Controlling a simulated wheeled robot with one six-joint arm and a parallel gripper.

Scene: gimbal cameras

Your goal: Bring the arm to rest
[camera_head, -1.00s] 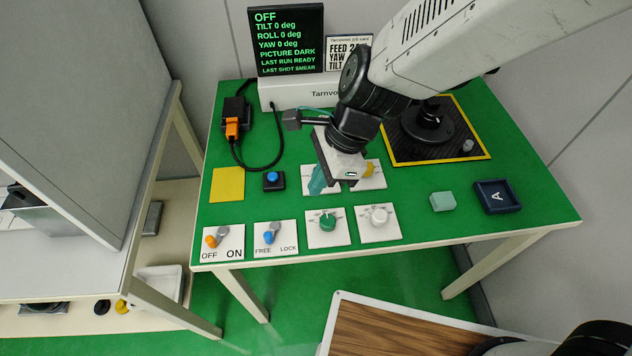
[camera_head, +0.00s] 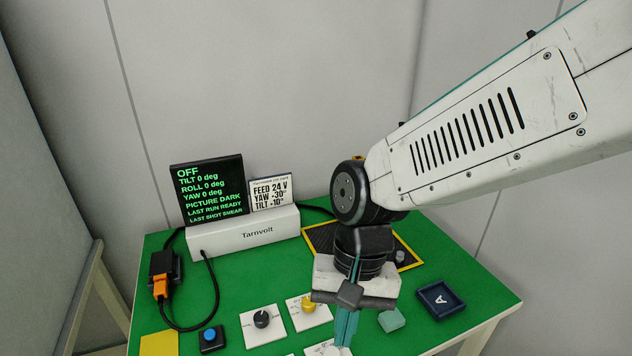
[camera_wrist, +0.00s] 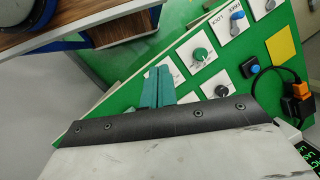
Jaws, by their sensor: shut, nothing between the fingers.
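My arm reaches in from the right in the head view, with my gripper (camera_head: 345,328) hanging down in front of the green table (camera_head: 245,285). The narrow teal fingers point downward and are together, with nothing between them. In the wrist view the shut fingers (camera_wrist: 158,88) show against the table and the white knob plates. The fingertips look clear of the table and its things, but their exact height cannot be told. The arm covers part of the black yellow-edged pad (camera_head: 322,237).
A screen (camera_head: 208,190) reading OFF and a job card (camera_head: 271,192) stand by the white Tarnvolt box (camera_head: 245,234). A black knob (camera_head: 262,319), yellow knob (camera_head: 308,304), blue button (camera_head: 210,337), mint block (camera_head: 392,319) and navy tray (camera_head: 440,301) lie around. Wall space above is free.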

